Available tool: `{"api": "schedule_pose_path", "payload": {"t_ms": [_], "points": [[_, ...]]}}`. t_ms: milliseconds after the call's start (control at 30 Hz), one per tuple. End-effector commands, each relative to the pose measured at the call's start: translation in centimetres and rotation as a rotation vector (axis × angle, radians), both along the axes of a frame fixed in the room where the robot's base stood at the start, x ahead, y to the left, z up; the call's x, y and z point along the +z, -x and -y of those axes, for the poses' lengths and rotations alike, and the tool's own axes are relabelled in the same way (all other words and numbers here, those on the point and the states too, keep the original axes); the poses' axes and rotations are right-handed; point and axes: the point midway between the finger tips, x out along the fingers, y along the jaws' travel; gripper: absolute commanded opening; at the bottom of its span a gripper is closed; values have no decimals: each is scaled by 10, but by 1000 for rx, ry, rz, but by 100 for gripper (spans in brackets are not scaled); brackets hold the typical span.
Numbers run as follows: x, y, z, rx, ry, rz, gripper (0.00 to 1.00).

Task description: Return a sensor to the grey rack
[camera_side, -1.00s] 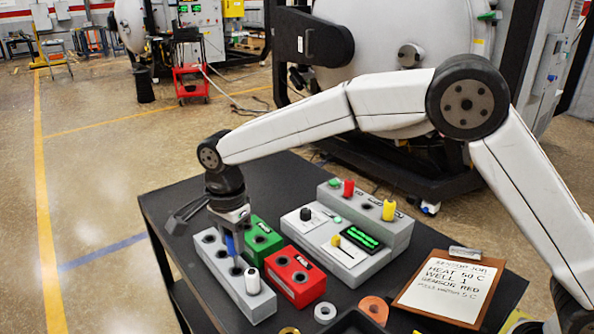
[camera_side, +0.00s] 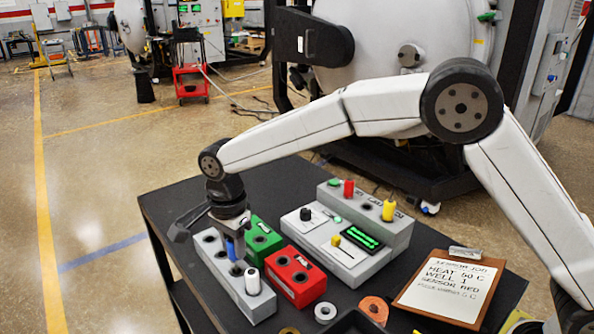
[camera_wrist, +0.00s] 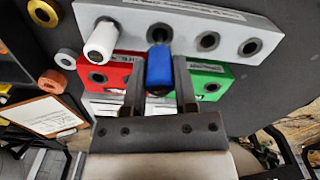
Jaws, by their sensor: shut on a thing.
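The blue sensor (camera_side: 231,250) is gripped upright between the fingers of my gripper (camera_side: 231,232). Its lower end is at a hole of the long grey rack (camera_side: 245,304), next to the white sensor (camera_side: 252,280); how deep it sits I cannot tell. In the wrist view the blue sensor (camera_wrist: 160,68) shows between the two fingers (camera_wrist: 160,90), in front of a rack hole (camera_wrist: 157,33). The white sensor (camera_wrist: 100,42) stands in the rack's end hole. Two holes on the other side of the blue sensor are empty.
Green block (camera_side: 262,240) and red block (camera_side: 296,276) stand close beside the rack. Behind are a grey unit with a green display (camera_side: 361,237) and a grey block holding a red piece (camera_side: 348,189) and a yellow piece (camera_side: 388,210). A clipboard (camera_side: 450,287) lies at right.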

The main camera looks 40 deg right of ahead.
Motion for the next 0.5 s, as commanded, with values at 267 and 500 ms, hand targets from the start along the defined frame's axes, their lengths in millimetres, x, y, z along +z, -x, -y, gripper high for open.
{"api": "schedule_pose_path", "payload": {"t_ms": [267, 500], "points": [[-6, 0, 0, 0, 0, 1, 0], [-10, 0, 0, 0, 0, 1, 0]]}}
